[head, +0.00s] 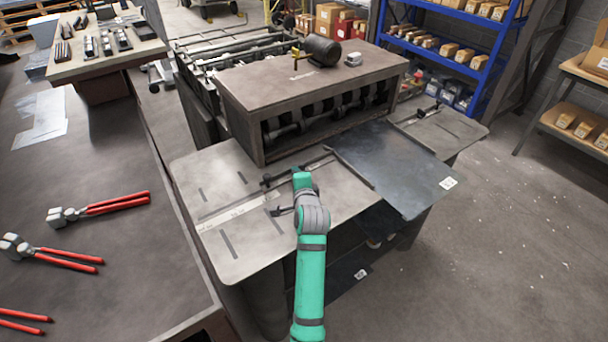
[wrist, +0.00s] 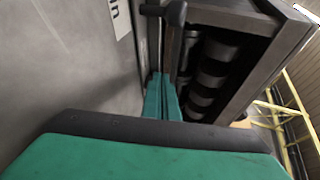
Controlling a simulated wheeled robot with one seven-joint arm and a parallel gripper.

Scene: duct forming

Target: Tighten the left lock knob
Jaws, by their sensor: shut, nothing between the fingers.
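The machine's left side table (head: 215,180) carries a scale strip and a dark bar with black lock parts. A black knob-like part (head: 281,211) shows just left of my wrist, and another black end (head: 267,182) shows farther back; I cannot tell for sure which is the left lock knob. My gripper (head: 302,178) is low over this table, beside the bar. In the wrist view its teal fingers (wrist: 162,98) are together and empty. A black round-ended knob (wrist: 176,13) on a stem stands just beyond the fingertips; whether they touch is unclear.
The roller machine's housing (head: 310,80) rises just behind my gripper, with rollers in its opening. A dark metal sheet (head: 395,165) lies to the right. A workbench with red-handled tools (head: 115,203) is at the left. Open floor lies at the right.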

